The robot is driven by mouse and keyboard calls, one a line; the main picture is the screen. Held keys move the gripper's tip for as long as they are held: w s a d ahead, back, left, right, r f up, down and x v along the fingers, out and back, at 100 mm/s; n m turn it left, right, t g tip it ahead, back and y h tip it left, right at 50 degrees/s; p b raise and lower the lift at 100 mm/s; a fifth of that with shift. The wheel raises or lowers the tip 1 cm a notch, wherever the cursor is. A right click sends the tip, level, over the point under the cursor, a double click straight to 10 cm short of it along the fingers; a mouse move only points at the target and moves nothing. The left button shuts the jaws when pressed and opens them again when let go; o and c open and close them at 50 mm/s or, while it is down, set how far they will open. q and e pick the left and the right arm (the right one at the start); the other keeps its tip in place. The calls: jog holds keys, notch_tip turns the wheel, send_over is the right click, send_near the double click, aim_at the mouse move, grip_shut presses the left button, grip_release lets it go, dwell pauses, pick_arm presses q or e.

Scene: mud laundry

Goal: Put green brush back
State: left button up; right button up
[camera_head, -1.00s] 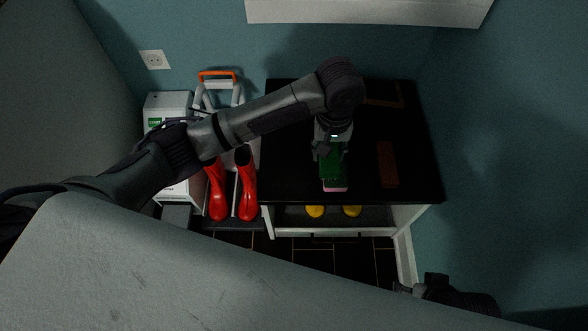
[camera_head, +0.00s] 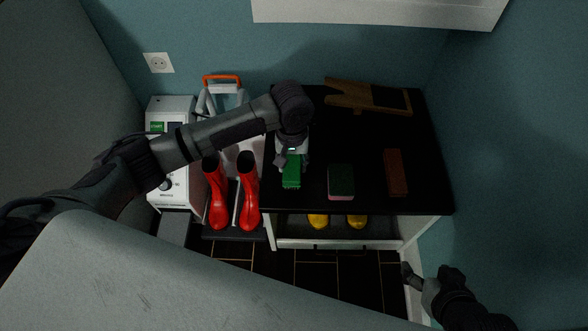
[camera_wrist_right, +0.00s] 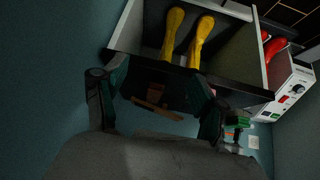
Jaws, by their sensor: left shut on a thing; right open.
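The green brush (camera_head: 292,180) is in my left gripper (camera_head: 291,164), which points down and is shut on it over the left part of the black bench top (camera_head: 316,118). I cannot tell whether the brush touches the top. A green and pink sponge (camera_head: 341,181) lies on the top to the right of the brush. A brown block or brush (camera_head: 396,172) lies further right. My right gripper (camera_head: 418,282) is open and empty at the lower right, in front of the bench. Its open fingers also show in the right wrist view (camera_wrist_right: 160,98).
A wooden bootjack-like piece (camera_head: 368,96) lies at the back of the top. Yellow boots (camera_head: 318,221) stand on the shelf below. Red boots (camera_head: 248,192), a white machine (camera_head: 167,110) and an orange-handled frame (camera_head: 221,79) stand to the left.

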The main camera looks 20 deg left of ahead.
pick_arm(q)
notch_tip(320, 180, down, 3)
jog(key=shift+f+b, duration=0.15)
jog(key=shift+b, duration=0.55)
jog(key=shift+f, duration=0.1)
pick_arm(e)
jog(key=w+a+r+t+y, duration=0.1)
jog(key=w+a+r+t, duration=0.1)
jog(key=w+r+t, duration=0.2)
jog(key=shift+w+r, duration=0.15)
jog(key=shift+w, duration=0.75)
jog(key=shift+a, duration=0.1)
pick_arm(q)
jog(key=shift+f, duration=0.15)
jog(key=o, duration=1)
pick_arm(e)
jog(key=shift+w+f+g, duration=0.3)
jog(key=shift+w+f, duration=0.2)
jog(key=shift+f, duration=0.3)
